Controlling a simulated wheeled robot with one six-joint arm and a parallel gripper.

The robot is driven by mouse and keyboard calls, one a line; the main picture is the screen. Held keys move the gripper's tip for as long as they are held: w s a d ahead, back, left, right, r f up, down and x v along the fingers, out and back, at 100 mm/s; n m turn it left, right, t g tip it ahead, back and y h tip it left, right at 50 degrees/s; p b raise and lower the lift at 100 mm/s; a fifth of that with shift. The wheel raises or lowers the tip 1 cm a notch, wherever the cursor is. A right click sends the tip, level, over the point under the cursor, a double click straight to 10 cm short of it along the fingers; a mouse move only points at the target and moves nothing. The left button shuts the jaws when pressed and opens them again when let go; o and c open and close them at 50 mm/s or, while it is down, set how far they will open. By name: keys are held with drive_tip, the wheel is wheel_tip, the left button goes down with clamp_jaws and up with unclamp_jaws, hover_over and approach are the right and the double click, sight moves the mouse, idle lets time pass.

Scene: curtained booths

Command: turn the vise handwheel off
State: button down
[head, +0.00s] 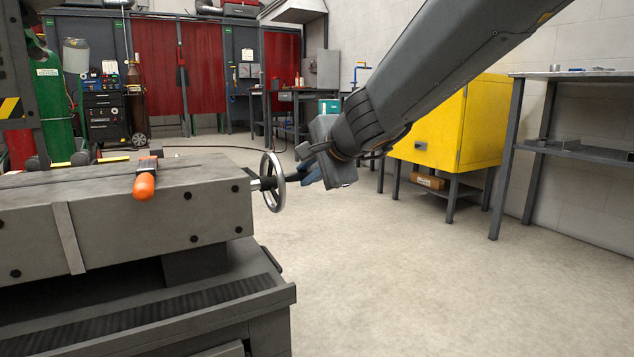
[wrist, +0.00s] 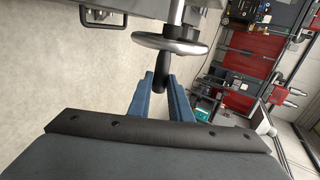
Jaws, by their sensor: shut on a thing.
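The vise handwheel (head: 269,183) is a silvery ring on a short shaft at the right end of the grey vise body (head: 120,205). In the wrist view the wheel (wrist: 168,44) shows nearly edge-on, with its black handle (wrist: 161,68) sticking out toward me. My gripper (head: 305,173) reaches the wheel from the right in the head view. In the wrist view the blue fingers of my gripper (wrist: 163,82) are on either side of the handle, shut on it. The contact faces are hidden.
An orange-handled tool (head: 145,180) lies on top of the vise body. A yellow cabinet (head: 450,125) on legs and a grey table (head: 570,76) stand at the right. Red-curtained booths (head: 155,75) and a green cylinder (head: 55,95) are behind. The floor right of the vise is clear.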

drive_tip(key=shift+s+f+b, duration=0.15)
drive_tip(key=shift+f+b, duration=0.15)
drive_tip(key=shift+a, duration=0.1)
drive_tip(key=c, duration=1.7)
unclamp_jaws()
drive_tip(key=shift+r, duration=0.1)
drive_tip(key=shift+c, duration=0.2)
drive_tip(key=shift+o, duration=0.5)
drive_tip(key=shift+r, duration=0.1)
drive_tip(key=p+v, duration=0.3)
drive_tip(key=v, duration=0.4)
drive_tip(key=shift+s+d, duration=0.25)
drive_tip(key=shift+s, duration=0.05)
